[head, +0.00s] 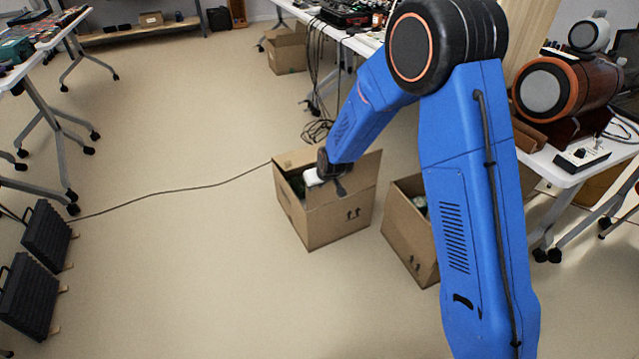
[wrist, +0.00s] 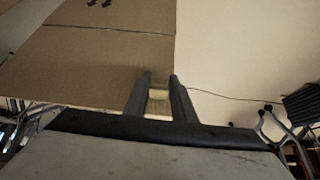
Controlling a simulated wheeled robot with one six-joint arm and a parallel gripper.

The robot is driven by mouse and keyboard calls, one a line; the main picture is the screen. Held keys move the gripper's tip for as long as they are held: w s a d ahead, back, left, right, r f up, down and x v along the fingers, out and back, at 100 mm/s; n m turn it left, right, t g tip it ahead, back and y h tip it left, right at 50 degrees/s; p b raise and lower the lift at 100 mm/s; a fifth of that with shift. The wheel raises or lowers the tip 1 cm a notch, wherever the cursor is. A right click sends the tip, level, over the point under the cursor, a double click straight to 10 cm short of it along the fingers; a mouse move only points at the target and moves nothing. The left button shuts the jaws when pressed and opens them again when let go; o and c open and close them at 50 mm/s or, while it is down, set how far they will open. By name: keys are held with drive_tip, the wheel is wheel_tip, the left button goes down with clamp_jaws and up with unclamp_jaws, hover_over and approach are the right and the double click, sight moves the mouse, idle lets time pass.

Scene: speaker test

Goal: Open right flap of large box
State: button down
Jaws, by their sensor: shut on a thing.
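The large cardboard box (head: 330,222) stands on the floor near the middle of the head view, its top partly open with dark contents inside. Its right flap (head: 352,178) stands raised along the right side. In the wrist view the flap's brown cardboard (wrist: 105,60) fills the upper left, with a fold line and printed arrows beyond it. My gripper (head: 338,190) is at the flap from above. In the wrist view my gripper's two dark fingers (wrist: 161,80) are at the flap's edge, closed on it. The exact contact is partly hidden by the fingers.
A second open cardboard box (head: 408,235) stands just right of the large box, partly behind my blue arm. A cable (head: 190,187) crosses the floor to the left.

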drive_tip(key=shift+s+d+f+t+y, duration=0.25)
drive_tip(key=shift+s+f+t, duration=0.15)
drive_tip(key=shift+s, duration=0.25)
drive_tip(key=shift+s+d+f+t+y, duration=0.15)
drive_tip(key=shift+s+d+f+t, duration=0.2)
drive_tip(key=shift+s, duration=0.3)
drive_tip(key=shift+s+d+f+t+y, duration=0.2)
drive_tip(key=shift+s+f+t, duration=0.15)
drive_tip(key=shift+s+f, duration=0.25)
drive_tip(key=shift+s, duration=0.2)
drive_tip(key=c, duration=1.5)
unclamp_jaws()
drive_tip(key=shift+c, duration=0.2)
drive_tip(key=shift+o, duration=0.3)
drive_tip(key=shift+r, duration=0.1)
